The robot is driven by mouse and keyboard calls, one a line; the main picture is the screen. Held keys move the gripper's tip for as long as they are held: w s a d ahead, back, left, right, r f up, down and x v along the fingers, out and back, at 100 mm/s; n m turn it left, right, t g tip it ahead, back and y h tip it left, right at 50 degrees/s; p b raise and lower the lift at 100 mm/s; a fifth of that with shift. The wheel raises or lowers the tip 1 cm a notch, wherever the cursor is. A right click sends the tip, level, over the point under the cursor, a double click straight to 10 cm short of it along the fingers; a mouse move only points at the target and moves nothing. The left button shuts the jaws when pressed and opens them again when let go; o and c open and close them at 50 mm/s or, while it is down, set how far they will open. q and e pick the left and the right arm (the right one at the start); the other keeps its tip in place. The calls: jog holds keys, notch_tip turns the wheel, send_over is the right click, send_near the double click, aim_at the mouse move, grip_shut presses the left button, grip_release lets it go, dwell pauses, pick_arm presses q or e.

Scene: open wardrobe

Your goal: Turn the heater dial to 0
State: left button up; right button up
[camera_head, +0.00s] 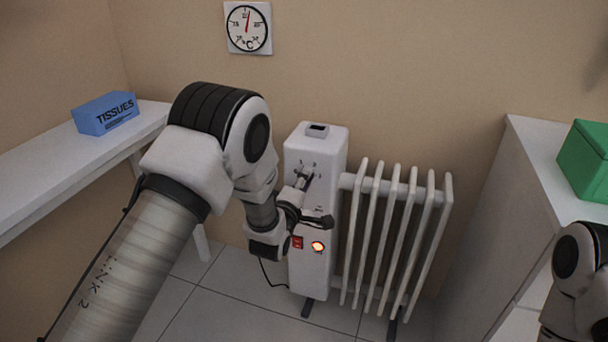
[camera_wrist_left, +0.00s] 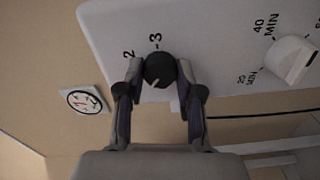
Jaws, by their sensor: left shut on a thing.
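The heater (camera_head: 320,155) is a white unit with a ribbed radiator, standing on the floor by the back wall. My left gripper (camera_head: 306,181) reaches its upper front panel. In the left wrist view, the left gripper's fingers (camera_wrist_left: 159,76) are shut on a round black dial (camera_wrist_left: 158,68), one on each side. The dial has a light pointer line, and the printed numbers 2 and 3 show beside it; no 0 is visible. My right arm shows at the lower right, but its gripper is out of view.
A white timer knob (camera_wrist_left: 290,60) marked in minutes sits on the same panel. A red switch (camera_head: 297,242) and a lit orange lamp (camera_head: 318,246) are lower down. A shelf with tissues (camera_head: 105,113) stands left, and a white cabinet (camera_head: 535,170) with a green box (camera_head: 584,160) stands right.

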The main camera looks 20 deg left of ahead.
pick_arm(q)
jog(key=n+p, duration=0.4)
jog(key=n, duration=0.3)
jog(key=shift+r+n, duration=0.1)
jog(key=shift+n, duration=0.3)
dwell(0.3)
jog(key=o, duration=1.2)
jog(key=shift+c, duration=0.2)
jog(key=s, duration=1.2)
jog(key=shift+a, duration=0.25)
